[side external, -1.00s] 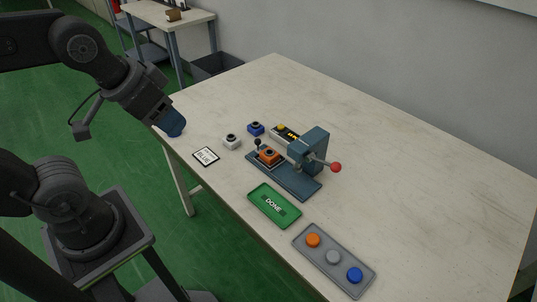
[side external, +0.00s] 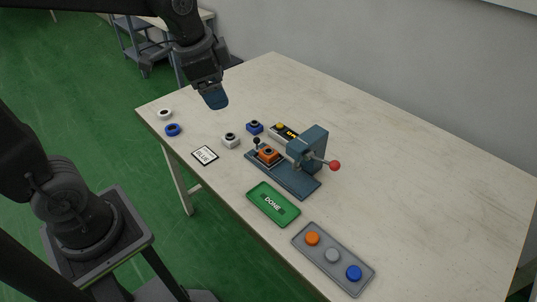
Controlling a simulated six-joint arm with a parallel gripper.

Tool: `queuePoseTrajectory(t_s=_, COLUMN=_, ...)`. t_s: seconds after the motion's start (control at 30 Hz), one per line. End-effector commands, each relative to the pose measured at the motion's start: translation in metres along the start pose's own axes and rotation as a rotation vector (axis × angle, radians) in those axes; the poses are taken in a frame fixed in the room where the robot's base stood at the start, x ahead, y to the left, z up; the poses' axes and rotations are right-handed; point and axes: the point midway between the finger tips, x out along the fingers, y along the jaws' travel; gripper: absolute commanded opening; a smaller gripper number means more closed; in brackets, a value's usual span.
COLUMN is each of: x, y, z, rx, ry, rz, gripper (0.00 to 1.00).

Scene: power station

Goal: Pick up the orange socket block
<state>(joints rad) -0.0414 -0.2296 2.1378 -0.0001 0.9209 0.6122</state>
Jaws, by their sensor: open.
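The orange socket block (side external: 268,155) sits in the bed of the blue-grey press (side external: 297,182), with a dark ring on its top. My gripper (side external: 216,100) is above the table, up and to the left of the block and apart from it. Its blue fingertips point down and hold nothing that I can see. The gap between the fingers is hard to make out from this side. A white socket block (side external: 230,141) and a blue socket block (side external: 254,127) stand on the table left of and behind the press.
The press's red-knobbed lever (side external: 334,165) sticks out right.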

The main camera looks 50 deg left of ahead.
Motion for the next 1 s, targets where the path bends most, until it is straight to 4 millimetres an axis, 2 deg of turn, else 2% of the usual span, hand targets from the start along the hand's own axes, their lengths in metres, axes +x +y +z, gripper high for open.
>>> queuePoseTrajectory(t_s=0.1, x=0.031, y=-0.025, z=-0.026, rx=0.183, ry=-0.054, rz=0.041, gripper=0.77)
queuePoseTrajectory(t_s=0.17, x=0.049, y=-0.036, z=-0.037, rx=0.280, ry=-0.074, rz=0.063, gripper=0.77)
queuePoseTrajectory(t_s=0.3, x=0.096, y=-0.061, z=-0.059, rx=0.501, ry=-0.114, rz=0.124, gripper=0.77)
queuePoseTrajectory(t_s=0.5, x=0.170, y=-0.086, z=-0.074, rx=0.791, ry=-0.143, rz=0.222, gripper=0.77)
queuePoseTrajectory(t_s=0.6, x=0.198, y=-0.093, z=-0.077, rx=0.892, ry=-0.146, rz=0.258, gripper=0.77)
queuePoseTrajectory(t_s=0.8, x=0.226, y=-0.097, z=-0.077, rx=0.988, ry=-0.145, rz=0.292, gripper=0.77)
queuePoseTrajectory(t_s=1.0, x=0.256, y=-0.091, z=-0.068, rx=0.993, ry=-0.147, rz=0.298, gripper=0.77)
